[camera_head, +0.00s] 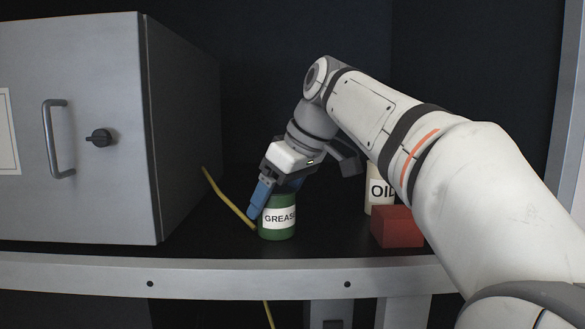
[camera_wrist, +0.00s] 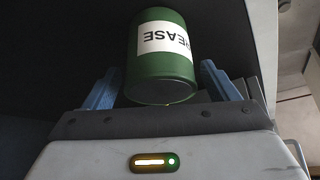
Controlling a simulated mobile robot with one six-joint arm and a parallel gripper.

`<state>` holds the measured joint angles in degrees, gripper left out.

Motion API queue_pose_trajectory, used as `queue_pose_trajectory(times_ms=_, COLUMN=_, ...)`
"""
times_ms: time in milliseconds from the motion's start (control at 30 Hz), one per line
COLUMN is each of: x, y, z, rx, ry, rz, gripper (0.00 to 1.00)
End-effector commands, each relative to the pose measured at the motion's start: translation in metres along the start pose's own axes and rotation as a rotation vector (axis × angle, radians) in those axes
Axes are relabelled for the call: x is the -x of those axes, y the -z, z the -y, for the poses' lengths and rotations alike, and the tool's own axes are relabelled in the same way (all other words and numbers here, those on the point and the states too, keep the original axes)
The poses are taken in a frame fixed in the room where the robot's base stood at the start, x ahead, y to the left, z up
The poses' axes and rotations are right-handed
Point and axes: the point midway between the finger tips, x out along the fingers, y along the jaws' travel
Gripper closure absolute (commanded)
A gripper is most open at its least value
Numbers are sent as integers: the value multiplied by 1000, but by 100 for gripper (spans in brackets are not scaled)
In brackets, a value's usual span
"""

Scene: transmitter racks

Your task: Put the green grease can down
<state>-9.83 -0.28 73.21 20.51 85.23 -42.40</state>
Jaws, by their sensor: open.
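The green grease can (camera_head: 277,230) with a white "GREASE" label stands upright on the dark shelf (camera_head: 330,239), near its front edge. My gripper (camera_head: 275,200) is around the upper part of the can, with one blue finger showing at its left side. In the wrist view the can (camera_wrist: 162,75) lies between the two blue fingers (camera_wrist: 163,88), which are apart with a gap visible on each side. The far finger is mostly hidden in the head view.
A white can labelled "OIL" (camera_head: 379,190) and a red block (camera_head: 397,227) stand to the right, partly behind my arm. A grey cabinet (camera_head: 75,190) with a handle and knob stands at left. A yellow cable (camera_head: 228,198) runs beside the grease can.

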Motion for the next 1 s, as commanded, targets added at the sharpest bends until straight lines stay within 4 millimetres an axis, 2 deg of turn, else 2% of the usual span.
queue_pose_trajectory(times_ms=300, x=70, y=0, z=-1, rx=-1, ry=-5, rz=-2, gripper=19)
queue_pose_trajectory(times_ms=433, x=91, y=0, z=-1, rx=-2, ry=-3, rz=-2, gripper=19)
queue_pose_trajectory(times_ms=633, x=105, y=-1, z=-1, rx=-2, ry=-2, rz=0, gripper=19)
queue_pose_trajectory(times_ms=1000, x=106, y=-1, z=0, rx=-2, ry=-2, rz=0, gripper=19)
